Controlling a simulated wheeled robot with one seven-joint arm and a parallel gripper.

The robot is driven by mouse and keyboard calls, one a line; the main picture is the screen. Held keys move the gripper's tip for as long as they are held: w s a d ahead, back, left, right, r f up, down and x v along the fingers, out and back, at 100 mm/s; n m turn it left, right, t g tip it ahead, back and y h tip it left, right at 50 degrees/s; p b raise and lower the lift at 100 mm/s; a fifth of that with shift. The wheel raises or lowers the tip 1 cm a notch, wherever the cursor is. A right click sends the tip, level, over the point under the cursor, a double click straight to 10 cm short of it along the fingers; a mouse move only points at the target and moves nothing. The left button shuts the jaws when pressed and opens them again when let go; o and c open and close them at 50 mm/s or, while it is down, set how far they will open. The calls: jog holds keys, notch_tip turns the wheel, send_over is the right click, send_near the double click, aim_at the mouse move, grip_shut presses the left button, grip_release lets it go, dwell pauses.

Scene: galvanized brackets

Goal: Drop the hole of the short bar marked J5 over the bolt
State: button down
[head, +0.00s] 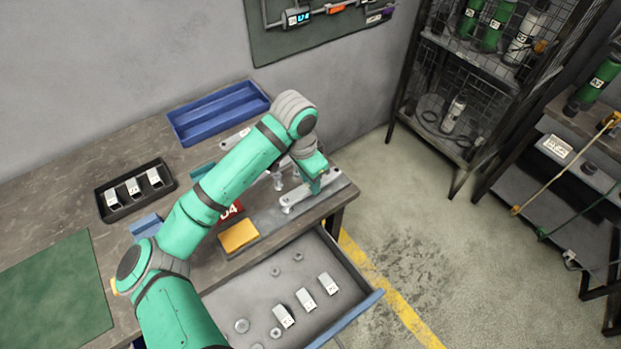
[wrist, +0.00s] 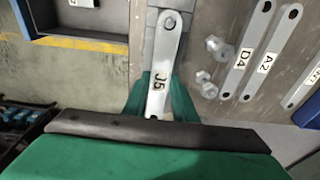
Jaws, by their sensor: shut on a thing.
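The short bar marked J5 (wrist: 160,62) is a light grey flat bar with a round hole at its far end in the wrist view. My gripper (wrist: 158,108) is shut on its near end, with a green finger on each side. In the head view my gripper (head: 315,186) is over the right end of the workbench, and the bar (head: 296,197) points left from it. Two bolt-like metal pieces (wrist: 213,43) stand to the right of the bar in the wrist view. I cannot tell whether a bolt is under the bar's hole.
Bars marked D4 (wrist: 236,70) and A2 (wrist: 268,60) lie to the right in the wrist view. An open drawer (head: 365,305) with labelled blocks and nuts is below the bench's front edge. A yellow block (head: 238,236), black tray (head: 107,209) and blue tray (head: 180,128) are on the bench.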

jog(key=shift+f, duration=1.4)
dwell(0.4)
jog(key=c, duration=1.4)
grip_release()
jog(key=shift+o, duration=0.2)
notch_tip(320, 180, up, 11)
jog(key=s+a, duration=0.1)
jog(key=shift+a+f, duration=0.15)
